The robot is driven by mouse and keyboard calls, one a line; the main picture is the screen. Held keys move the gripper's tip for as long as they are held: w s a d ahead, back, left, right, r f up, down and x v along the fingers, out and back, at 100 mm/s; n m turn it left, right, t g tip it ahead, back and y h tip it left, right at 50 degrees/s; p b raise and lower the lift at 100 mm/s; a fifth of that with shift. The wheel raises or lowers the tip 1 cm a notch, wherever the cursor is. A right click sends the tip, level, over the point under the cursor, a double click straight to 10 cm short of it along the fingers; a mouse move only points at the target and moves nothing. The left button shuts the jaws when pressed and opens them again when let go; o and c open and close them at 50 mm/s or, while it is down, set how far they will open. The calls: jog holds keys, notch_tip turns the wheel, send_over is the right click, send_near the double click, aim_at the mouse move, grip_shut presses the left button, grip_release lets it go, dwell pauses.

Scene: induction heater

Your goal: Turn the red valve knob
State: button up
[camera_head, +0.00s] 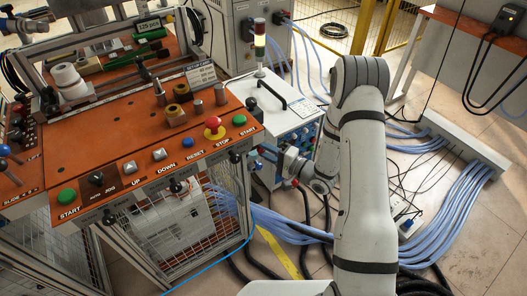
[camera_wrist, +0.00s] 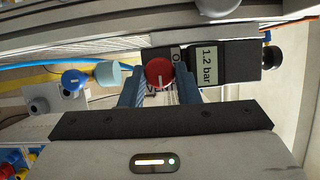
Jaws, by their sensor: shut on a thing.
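The red valve knob (camera_wrist: 159,73) is round, with a pale line on its face. In the wrist view it sits at the upper middle, between the two blue fingers of my gripper (camera_wrist: 159,84). The fingers are shut on the knob from left and right. A dark gauge with a display reading "1.2 bar" (camera_wrist: 209,62) is just right of the knob. In the head view my gripper (camera_head: 268,156) reaches in by the right side of the orange control table, against the front of the white cabinet. I cannot make out the knob there.
A blue knob (camera_wrist: 75,79) and a light-blue cylinder (camera_wrist: 108,73) are left of the red knob. The orange control table (camera_head: 90,140) with its buttons stands close left of my arm. The white cabinet (camera_head: 285,115) is behind my gripper. Blue hoses (camera_head: 450,215) lie on the floor at right.

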jog(key=shift+s+f, duration=0.1)
jog(key=shift+f, duration=0.1)
jog(key=o, duration=0.9)
jog(key=shift+r, duration=0.1)
jog(key=shift+o, duration=0.2)
